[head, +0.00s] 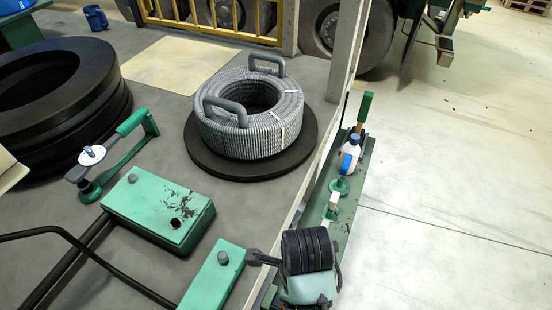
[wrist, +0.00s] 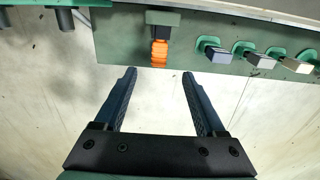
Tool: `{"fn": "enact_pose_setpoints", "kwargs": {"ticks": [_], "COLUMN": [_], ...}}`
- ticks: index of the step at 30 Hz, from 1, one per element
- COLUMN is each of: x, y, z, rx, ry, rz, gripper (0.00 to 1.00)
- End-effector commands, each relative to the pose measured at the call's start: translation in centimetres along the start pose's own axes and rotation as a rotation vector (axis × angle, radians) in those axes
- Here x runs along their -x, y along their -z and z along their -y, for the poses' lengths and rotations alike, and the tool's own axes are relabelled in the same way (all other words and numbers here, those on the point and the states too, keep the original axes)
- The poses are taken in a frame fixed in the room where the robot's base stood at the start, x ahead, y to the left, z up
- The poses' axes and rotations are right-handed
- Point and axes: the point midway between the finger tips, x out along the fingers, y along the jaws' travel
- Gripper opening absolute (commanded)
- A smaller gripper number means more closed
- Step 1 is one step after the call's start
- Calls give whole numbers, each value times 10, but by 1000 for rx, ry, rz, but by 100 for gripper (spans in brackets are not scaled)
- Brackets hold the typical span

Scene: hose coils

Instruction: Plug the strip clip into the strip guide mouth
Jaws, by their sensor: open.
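My gripper (wrist: 159,75) is open in the wrist view, its two dark fingers apart with nothing between them. No label shows which piece is the strip clip or the strip guide mouth, so I cannot tell. I cannot clearly make out my gripper in the head view.
In the head view, a grey hose coil (head: 245,140) with two handles lies on a black round base (head: 215,168). Large black rings (head: 60,90) are stacked at left. A pale post (head: 345,50) rises beside a narrow green bench (head: 345,215). The floor at right is clear.

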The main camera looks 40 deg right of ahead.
Motion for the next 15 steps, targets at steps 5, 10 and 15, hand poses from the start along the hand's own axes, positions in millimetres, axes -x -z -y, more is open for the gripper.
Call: {"fn": "enact_pose_setpoints", "kwargs": {"ticks": [5,10,15], "x": [-16,-42,-76], "y": [0,1,1], "z": [0,-1,-2], "rx": [0,1,1], "ry": [-2,-5,-5], "rz": [-1,-3,-3], "gripper": [72,72,72]}}
